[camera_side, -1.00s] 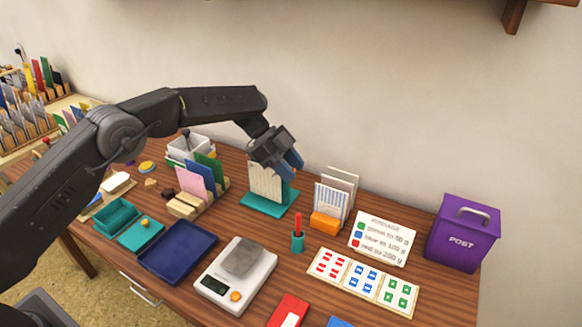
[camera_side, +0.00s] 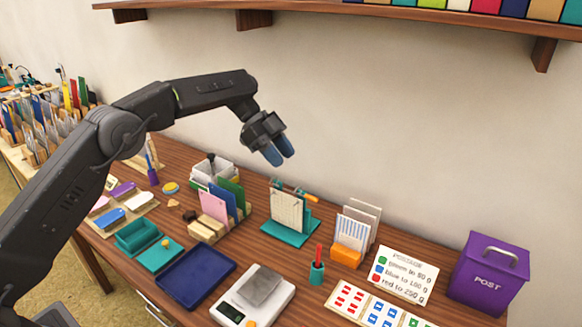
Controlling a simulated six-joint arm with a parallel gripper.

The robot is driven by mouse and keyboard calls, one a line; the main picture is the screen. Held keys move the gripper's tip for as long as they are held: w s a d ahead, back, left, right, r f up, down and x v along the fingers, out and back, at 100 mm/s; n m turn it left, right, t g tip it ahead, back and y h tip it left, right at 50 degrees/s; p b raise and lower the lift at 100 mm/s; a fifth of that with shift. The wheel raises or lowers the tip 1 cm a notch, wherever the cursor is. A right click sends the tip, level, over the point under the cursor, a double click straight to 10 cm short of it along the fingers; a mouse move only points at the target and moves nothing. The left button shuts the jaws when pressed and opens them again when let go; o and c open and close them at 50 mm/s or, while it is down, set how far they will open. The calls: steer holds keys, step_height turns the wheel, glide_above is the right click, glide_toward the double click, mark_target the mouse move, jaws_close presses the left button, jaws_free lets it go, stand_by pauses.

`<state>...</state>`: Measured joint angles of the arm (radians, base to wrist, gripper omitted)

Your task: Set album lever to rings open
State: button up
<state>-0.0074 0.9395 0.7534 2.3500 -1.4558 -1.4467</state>
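The album (camera_side: 287,212) stands on a teal base (camera_side: 290,234) near the wall, with cream pages facing the camera. An orange-tipped lever (camera_side: 309,196) sticks out at the top right. The lever's exact setting and whether the rings are open are too small to tell. My gripper (camera_side: 279,153) hangs above the album, a little to the left of the lever, with its blue fingertips pointing down. It looks clear of the album and holds nothing I can see. The fingers look close together, and any gap is hard to judge.
Left of the album is a wooden holder (camera_side: 207,230) with coloured cards. At right are a letter rack (camera_side: 348,255), a red pen in a teal cup (camera_side: 317,274), a postage sign (camera_side: 405,274) and a purple post box (camera_side: 490,272). A shelf (camera_side: 330,13) hangs above.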

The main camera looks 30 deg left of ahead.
steer(key=shift+a+r, duration=0.2)
